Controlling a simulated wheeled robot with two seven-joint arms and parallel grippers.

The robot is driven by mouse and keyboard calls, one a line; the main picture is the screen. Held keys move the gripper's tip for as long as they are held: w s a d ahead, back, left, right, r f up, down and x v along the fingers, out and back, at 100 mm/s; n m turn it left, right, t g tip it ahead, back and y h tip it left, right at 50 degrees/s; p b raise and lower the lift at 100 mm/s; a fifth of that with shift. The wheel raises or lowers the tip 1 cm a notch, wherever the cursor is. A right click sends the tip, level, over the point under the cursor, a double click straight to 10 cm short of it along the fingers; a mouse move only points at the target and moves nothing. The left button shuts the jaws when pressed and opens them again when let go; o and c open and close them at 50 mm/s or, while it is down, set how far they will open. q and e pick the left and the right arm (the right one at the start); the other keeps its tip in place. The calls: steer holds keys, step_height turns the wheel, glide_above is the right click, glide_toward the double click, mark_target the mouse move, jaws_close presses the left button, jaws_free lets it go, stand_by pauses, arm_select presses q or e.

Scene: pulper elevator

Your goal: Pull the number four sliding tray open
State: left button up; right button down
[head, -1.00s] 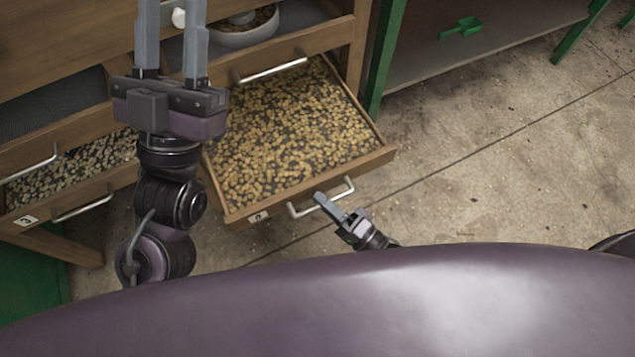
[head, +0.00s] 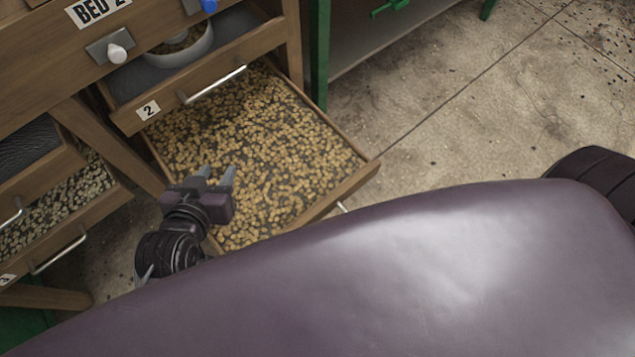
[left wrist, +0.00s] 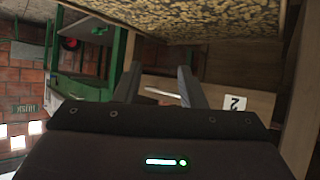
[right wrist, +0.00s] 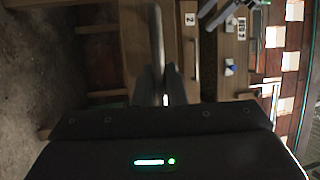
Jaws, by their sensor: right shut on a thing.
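The lower right tray (head: 362,180), full of pale brown beans, stands well out of the wooden frame beneath the tray marked 2. Its number label is hidden in the head view. A bit of its handle (head: 342,207) shows past my body. My left gripper (head: 217,170) appears over the bean tray's left part, open and empty. Its spread fingers also show in the left wrist view (left wrist: 158,75).
The tray marked 2 (head: 211,90) sits above, with a bowl (head: 180,48) behind its front. Other trays with handles (head: 60,252) are at the left. A green-legged table (head: 318,60) stands at the back.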

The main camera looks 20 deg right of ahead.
arm_select(q)
steer(key=shift+s+a+f+g, duration=0.1)
steer(key=shift+s+f+g, duration=0.35)
steer(key=shift+f, duration=0.2)
arm_select(e)
steer(key=shift+s+d, duration=0.1)
steer(key=shift+s, duration=0.2)
steer(key=c, duration=1.8)
jaws_free()
